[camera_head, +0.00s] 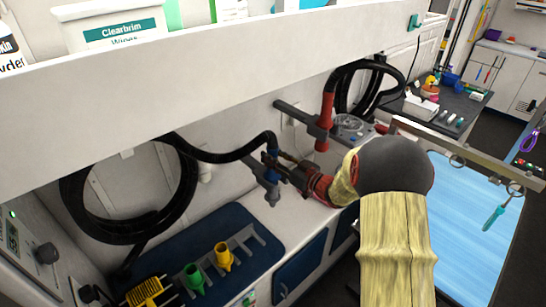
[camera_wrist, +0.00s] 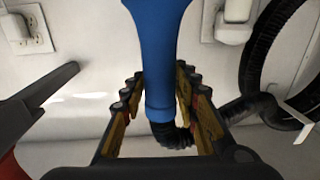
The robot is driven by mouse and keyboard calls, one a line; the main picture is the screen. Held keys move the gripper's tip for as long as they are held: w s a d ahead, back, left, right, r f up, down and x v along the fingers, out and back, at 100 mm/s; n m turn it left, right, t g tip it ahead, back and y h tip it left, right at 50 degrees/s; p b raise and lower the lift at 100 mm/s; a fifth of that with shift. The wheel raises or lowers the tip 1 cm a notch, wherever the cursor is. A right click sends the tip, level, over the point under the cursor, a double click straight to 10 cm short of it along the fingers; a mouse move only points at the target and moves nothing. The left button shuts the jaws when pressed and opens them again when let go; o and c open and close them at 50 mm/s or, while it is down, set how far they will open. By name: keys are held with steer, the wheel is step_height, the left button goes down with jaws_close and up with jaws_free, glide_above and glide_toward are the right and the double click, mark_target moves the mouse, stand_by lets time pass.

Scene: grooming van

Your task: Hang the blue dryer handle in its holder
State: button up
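The blue dryer handle (camera_head: 272,189) hangs nozzle down near the back wall, with its black hose running from its upper end. In the wrist view the blue handle (camera_wrist: 161,70) stands between my fingers, which close in on both sides of its narrow part. My gripper (camera_head: 270,163) comes in from the right and appears shut on the handle.
A red handle (camera_head: 326,118) hangs in a grey holder to the right; that holder's dark prong (camera_wrist: 45,95) shows at left in the wrist view. A coiled black hose (camera_head: 75,205) hangs at left. A white shelf (camera_head: 230,75) overhangs above. A blue mat with nozzles (camera_head: 262,230) lies below.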

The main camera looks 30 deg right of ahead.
steer(key=o, duration=0.5)
steer(key=shift+o, duration=0.3)
steer(key=shift+f, duration=0.1)
steer(key=shift+o, duration=0.5)
steer(key=o, duration=0.4)
steer(key=shift+o, duration=0.4)
steer(key=p+v, duration=0.1)
steer(key=v, duration=0.9)
steer(key=shift+p, duration=0.35)
stand_by(0.4)
stand_by(0.4)
